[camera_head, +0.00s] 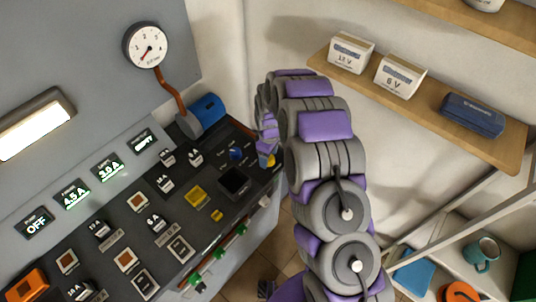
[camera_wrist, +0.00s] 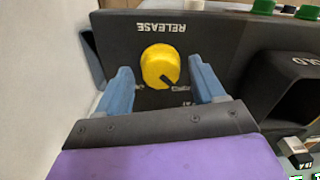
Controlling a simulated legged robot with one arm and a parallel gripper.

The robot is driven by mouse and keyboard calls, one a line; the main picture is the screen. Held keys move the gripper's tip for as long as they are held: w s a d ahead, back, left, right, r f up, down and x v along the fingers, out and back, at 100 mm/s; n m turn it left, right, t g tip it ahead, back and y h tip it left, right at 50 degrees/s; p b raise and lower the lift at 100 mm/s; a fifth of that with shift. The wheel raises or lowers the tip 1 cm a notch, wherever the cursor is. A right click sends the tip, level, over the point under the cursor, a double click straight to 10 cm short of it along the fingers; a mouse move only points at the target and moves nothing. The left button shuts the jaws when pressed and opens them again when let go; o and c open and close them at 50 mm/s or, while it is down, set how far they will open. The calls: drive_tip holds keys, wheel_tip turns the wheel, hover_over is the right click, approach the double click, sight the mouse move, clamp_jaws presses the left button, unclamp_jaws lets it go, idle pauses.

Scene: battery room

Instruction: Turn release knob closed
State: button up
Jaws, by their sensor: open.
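The yellow round release knob (camera_wrist: 160,66) sits on the dark panel under the label RELEASE, which appears upside down in the wrist view. A dark pointer mark shows at its lower right edge. My gripper (camera_wrist: 160,80) is open, with one blue finger on each side of the knob. Gaps show between the fingers and the knob, and I cannot tell any contact. In the head view a small yellow part of the knob (camera_head: 270,160) shows at the panel's right end, beside my purple and grey arm, which hides much of that area.
The control panel (camera_head: 110,230) holds several switches and lit displays. A round gauge (camera_head: 148,46) and a blue fitting (camera_head: 207,109) stand behind it. A shelf (camera_head: 440,105) with boxes is at the right.

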wheel_tip(320, 180, up, 17)
drive_tip(key=p, duration=0.1)
drive_tip(key=shift+w+p, duration=0.25)
drive_tip(key=shift+p, duration=0.1)
drive_tip(key=shift+r, duration=0.15)
idle(0.3)
drive_tip(key=s+d+r+m, duration=0.2)
drive_tip(key=s+d+r, duration=0.15)
drive_tip(key=s, duration=0.25)
drive_tip(key=s+d+r+m+b, duration=0.1)
drive_tip(key=s+d+r+m, duration=0.1)
drive_tip(key=s+d+r, duration=0.3)
drive_tip(key=s+d+r+m, duration=0.2)
drive_tip(key=s+r, duration=0.1)
drive_tip(key=s, duration=0.4)
drive_tip(key=s+d+m, duration=0.3)
drive_tip(key=s, duration=0.8)
drive_tip(key=s+d+m+g+b, duration=0.1)
drive_tip(key=s+d+m, duration=0.2)
drive_tip(key=s, duration=0.8)
drive_tip(key=shift+s+f+m, duration=0.15)
drive_tip(key=shift+s+m, duration=0.25)
